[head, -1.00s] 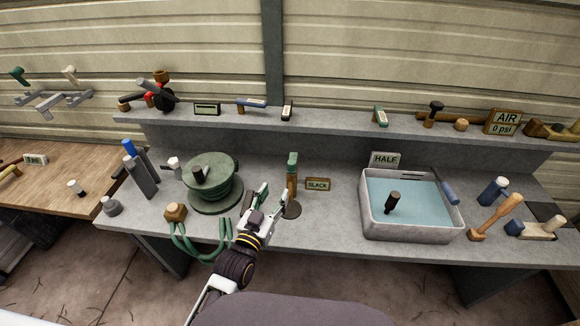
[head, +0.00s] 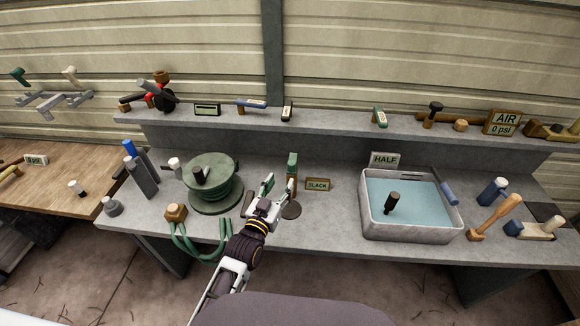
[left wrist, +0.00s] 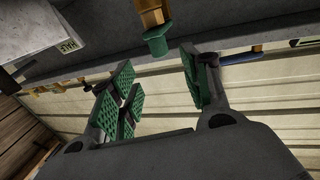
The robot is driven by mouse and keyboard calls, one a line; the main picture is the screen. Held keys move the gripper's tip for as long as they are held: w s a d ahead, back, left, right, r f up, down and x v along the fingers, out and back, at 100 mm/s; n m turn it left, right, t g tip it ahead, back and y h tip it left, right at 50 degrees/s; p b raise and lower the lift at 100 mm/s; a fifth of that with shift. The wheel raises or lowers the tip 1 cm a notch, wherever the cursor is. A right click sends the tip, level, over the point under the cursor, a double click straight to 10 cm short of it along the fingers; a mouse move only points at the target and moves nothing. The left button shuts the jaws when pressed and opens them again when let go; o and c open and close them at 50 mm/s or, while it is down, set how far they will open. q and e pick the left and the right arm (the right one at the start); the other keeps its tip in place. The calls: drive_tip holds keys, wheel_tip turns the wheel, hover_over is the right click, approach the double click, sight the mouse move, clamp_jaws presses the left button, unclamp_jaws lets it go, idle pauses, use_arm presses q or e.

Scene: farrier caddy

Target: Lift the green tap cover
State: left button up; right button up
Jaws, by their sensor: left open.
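The green tap cover (head: 292,159) sits on top of an upright brass-brown post (head: 291,182) with a round dark base (head: 291,210) on the grey bench. My left gripper (head: 276,190) is open and empty, just left of and in front of the post, lower than the cover. In the left wrist view the green cover (left wrist: 156,44) shows beyond the open green-padded fingers of the gripper (left wrist: 157,84), roughly in line with the gap between them. No contact with the cover is visible. My right gripper is not in view.
A sign reading SLACK (head: 318,185) stands right of the post. A green reel (head: 213,181) stands to the left, with green hose (head: 196,252) hanging at the front edge. A water basin (head: 412,234) is farther right. A shelf (head: 330,121) runs behind.

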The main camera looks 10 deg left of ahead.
sight(290, 167)
use_arm(q)
drive_tip(key=shift+p+x, duration=0.4)
drive_tip(key=shift+x, duration=4.2)
clamp_jaws()
